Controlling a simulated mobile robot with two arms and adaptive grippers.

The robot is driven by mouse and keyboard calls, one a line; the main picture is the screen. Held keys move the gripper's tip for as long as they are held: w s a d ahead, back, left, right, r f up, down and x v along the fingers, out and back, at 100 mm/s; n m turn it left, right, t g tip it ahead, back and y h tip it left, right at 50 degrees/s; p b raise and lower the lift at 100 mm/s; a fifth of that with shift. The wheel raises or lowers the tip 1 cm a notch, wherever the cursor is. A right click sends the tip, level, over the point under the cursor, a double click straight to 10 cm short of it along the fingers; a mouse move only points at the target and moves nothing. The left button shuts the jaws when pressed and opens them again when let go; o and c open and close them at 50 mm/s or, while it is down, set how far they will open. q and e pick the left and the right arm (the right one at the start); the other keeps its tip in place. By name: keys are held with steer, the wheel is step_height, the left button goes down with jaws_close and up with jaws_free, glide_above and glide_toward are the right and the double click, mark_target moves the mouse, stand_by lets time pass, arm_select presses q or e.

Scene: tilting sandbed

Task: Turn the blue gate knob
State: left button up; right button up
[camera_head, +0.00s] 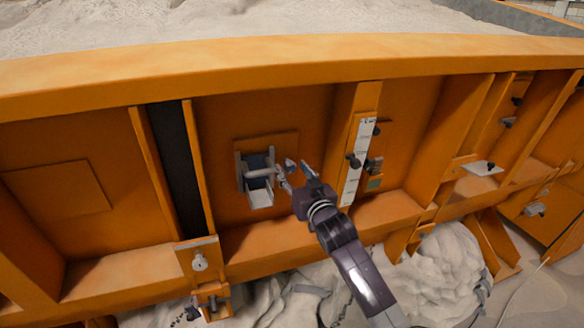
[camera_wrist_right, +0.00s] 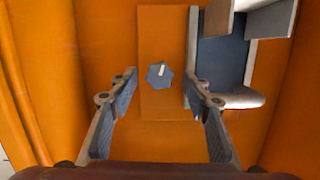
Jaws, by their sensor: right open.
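In the right wrist view the blue-grey gate knob (camera_wrist_right: 156,79), faceted with a pale pointer mark, sits on an orange plate (camera_wrist_right: 158,35). The pointer is nearly upright in that picture. My right gripper (camera_wrist_right: 162,90) is open, its fingertips to either side of the knob in the picture; no contact shows. In the head view my right gripper (camera_head: 296,172) is at the right side of the grey gate fitting (camera_head: 261,198) on the orange wall. I cannot make out the knob there. My left gripper is not in view.
The gate fitting's grey side wall and dark panel (camera_wrist_right: 222,60) stand close to the right finger. A white scale strip (camera_head: 357,165) with black knobs is right of the gripper. Upright orange ribs flank the bay, and a ledge (camera_head: 290,237) runs below.

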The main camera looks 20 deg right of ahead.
steer(key=shift+w, duration=0.3)
steer(key=shift+c, duration=0.3)
steer(key=c, duration=1.1)
